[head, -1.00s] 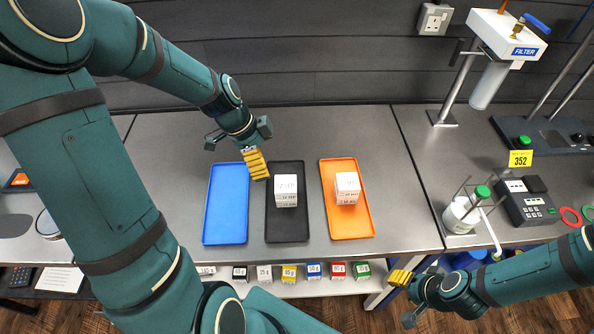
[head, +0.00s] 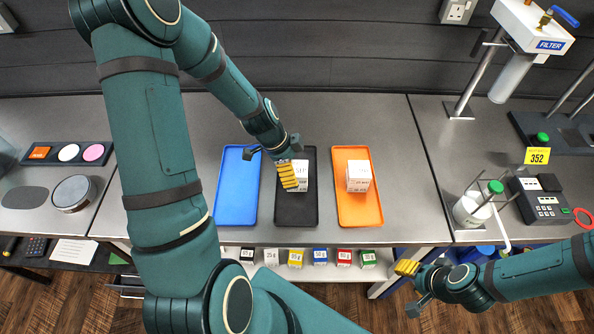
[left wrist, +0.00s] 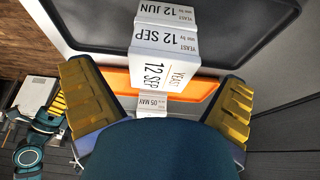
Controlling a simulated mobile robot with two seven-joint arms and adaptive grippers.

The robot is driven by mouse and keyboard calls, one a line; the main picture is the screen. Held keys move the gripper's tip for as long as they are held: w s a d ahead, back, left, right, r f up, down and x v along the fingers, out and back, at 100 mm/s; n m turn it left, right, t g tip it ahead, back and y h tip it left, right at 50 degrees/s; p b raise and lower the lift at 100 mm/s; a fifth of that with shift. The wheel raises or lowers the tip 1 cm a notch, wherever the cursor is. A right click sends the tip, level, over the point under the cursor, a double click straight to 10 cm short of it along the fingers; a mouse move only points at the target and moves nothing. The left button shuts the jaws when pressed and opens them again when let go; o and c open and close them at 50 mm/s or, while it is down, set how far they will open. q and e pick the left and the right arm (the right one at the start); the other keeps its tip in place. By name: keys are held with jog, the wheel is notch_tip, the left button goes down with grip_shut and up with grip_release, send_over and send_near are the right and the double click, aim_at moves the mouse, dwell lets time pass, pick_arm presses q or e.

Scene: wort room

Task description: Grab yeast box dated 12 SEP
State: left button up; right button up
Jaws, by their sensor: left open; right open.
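The yeast box dated 12 SEP (left wrist: 163,62) is white and sits on top of a white box marked 12 JUN (left wrist: 165,12) in the left wrist view. In the head view this stack (head: 299,172) stands on the black tray (head: 297,214), partly hidden by my left gripper (head: 287,175). In the left wrist view my left gripper (left wrist: 155,105) is open, its yellow fingers apart on either side of the 12 SEP box. My right gripper (head: 407,267) is open and empty near the bench's front edge, away from the boxes.
A blue tray (head: 238,200) lies empty at left. An orange tray (head: 358,212) at right holds white boxes (head: 358,177), one marked 05 MAY in the left wrist view (left wrist: 153,104). A filter stand (head: 458,110) and bottle rack (head: 473,208) stand further right.

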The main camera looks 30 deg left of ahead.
pick_arm(q)
jog(key=shift+x, duration=1.4)
jog(key=shift+a, duration=0.1)
jog(key=shift+c, duration=0.3)
jog(key=c, duration=1.2)
jog(key=shift+c, duration=0.2)
jog(key=shift+r, duration=0.15)
